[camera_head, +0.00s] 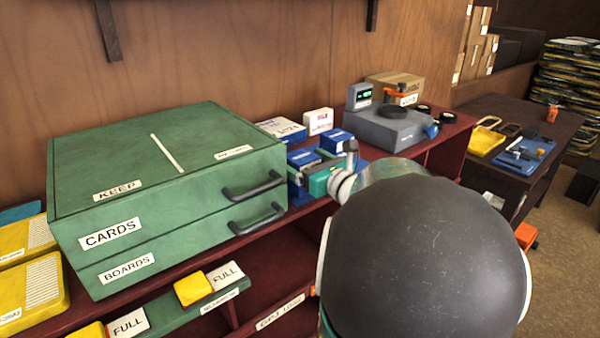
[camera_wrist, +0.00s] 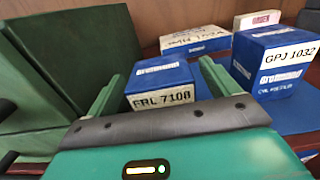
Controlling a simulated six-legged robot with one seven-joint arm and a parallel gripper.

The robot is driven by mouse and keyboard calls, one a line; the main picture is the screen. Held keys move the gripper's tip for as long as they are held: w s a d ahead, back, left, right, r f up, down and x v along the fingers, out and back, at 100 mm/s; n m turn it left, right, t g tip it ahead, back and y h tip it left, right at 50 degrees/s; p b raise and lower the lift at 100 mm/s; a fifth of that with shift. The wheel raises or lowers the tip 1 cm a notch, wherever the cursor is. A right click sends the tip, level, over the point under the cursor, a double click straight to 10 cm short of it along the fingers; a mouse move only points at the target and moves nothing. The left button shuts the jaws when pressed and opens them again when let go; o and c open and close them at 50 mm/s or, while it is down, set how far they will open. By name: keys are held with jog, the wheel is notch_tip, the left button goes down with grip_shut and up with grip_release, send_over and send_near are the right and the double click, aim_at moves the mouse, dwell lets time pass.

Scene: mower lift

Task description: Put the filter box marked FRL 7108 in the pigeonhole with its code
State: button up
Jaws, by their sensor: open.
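The blue filter box marked FRL 7108 (camera_wrist: 162,84) stands on a blue surface in the wrist view, its white code label facing me. My gripper (camera_wrist: 158,76) is open, with one green finger on each side of this box; I cannot tell whether they touch it. In the head view my gripper (camera_head: 322,176) is over the blue mat beside the green cabinet, and the box is partly hidden there. The dark red pigeonhole shelf (camera_head: 262,282) lies below the top. One pigeonhole label (camera_head: 280,312) seems to read GPJ 1032; no FRL 7108 label is legible.
A blue box marked GPJ 1032 (camera_wrist: 275,62) stands close right of my gripper. A flatter blue-and-white box (camera_wrist: 190,40) lies behind. The green cabinet (camera_head: 165,190) closes off the left side. A grey device (camera_head: 391,127) stands on the right. My dark arm covers the shelf's right part.

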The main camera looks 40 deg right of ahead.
jog(key=c, duration=1.3)
jog(key=shift+c, duration=0.3)
jog(key=shift+r, duration=0.15)
